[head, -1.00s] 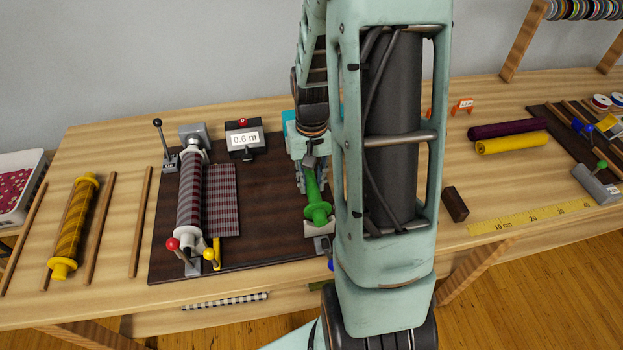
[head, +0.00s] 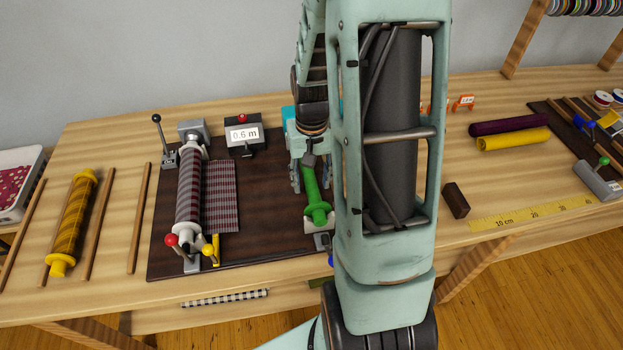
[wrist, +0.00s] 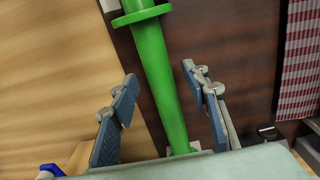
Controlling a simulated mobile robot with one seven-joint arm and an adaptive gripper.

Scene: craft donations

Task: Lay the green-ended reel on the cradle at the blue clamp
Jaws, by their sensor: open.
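The green-ended reel (head: 318,209) lies lengthwise near the right edge of the dark mat, its near flange by a pale cradle support (head: 308,227). In the wrist view the reel (wrist: 160,70) runs between the fingers, with a pale support (wrist: 110,5) by its flange. My gripper (head: 311,184) is open around the reel, one finger on each side; gaps show on both sides in the wrist view (wrist: 160,78). A small blue part (head: 331,262) shows below the cradle, mostly behind my arm; I cannot tell if it is the blue clamp.
A roller with plaid cloth (head: 188,190) and red and yellow knobs stands left on the mat (head: 265,230). A 0.6 m display (head: 242,135) is behind it. A yellow reel (head: 72,222) lies far left between wooden strips. A dark block (head: 455,200) lies right. My arm hides the middle.

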